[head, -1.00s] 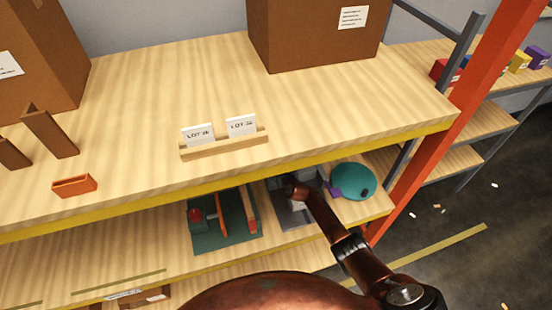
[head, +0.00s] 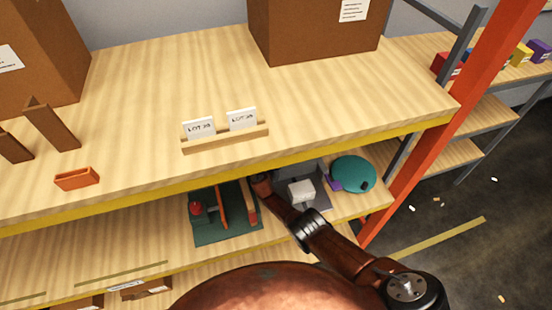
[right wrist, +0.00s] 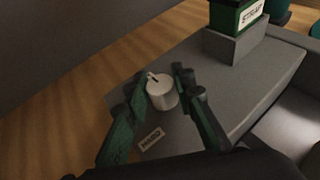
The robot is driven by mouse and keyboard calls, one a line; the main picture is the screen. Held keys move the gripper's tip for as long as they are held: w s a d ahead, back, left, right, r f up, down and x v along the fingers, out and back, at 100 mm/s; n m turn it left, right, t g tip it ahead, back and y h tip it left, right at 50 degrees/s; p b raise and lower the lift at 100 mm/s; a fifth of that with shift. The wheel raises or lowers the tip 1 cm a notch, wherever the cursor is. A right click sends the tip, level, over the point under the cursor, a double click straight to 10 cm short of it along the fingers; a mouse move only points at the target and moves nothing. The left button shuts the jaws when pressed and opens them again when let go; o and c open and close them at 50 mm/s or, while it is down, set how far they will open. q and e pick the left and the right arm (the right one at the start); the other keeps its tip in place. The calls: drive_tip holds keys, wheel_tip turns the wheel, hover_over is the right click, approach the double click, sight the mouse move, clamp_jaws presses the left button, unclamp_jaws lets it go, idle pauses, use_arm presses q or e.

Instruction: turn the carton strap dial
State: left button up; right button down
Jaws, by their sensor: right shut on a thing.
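In the right wrist view a pale round dial (right wrist: 162,94) with a dark pointer mark on its top stands on a grey panel (right wrist: 215,75). My right gripper (right wrist: 165,82) has its green fingers on either side of the dial, shut on it. A small label (right wrist: 150,138), too blurred to read, lies on the panel beside the dial. In the head view my right arm (head: 310,230) reaches under the upper shelf to the lower one; its fingers and the dial are hidden there. My left gripper is in neither view.
The upper shelf (head: 330,105) overhangs the lower one. On the lower shelf are a green-based device (head: 238,234), a grey unit with a white block (head: 301,191) and a teal round object (head: 352,173). A green labelled box (right wrist: 232,17) stands beyond the dial. An orange post (head: 430,135) is at right.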

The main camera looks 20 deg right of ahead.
drive_tip(key=shift+w+r+m+h+b, duration=0.1)
drive_tip(key=shift+m+h+b, duration=0.2)
drive_tip(key=shift+h+b, duration=0.1)
drive_tip(key=shift+r, duration=0.1)
drive_tip(key=c, duration=2)
unclamp_jaws()
drive_tip(key=o, duration=0.4)
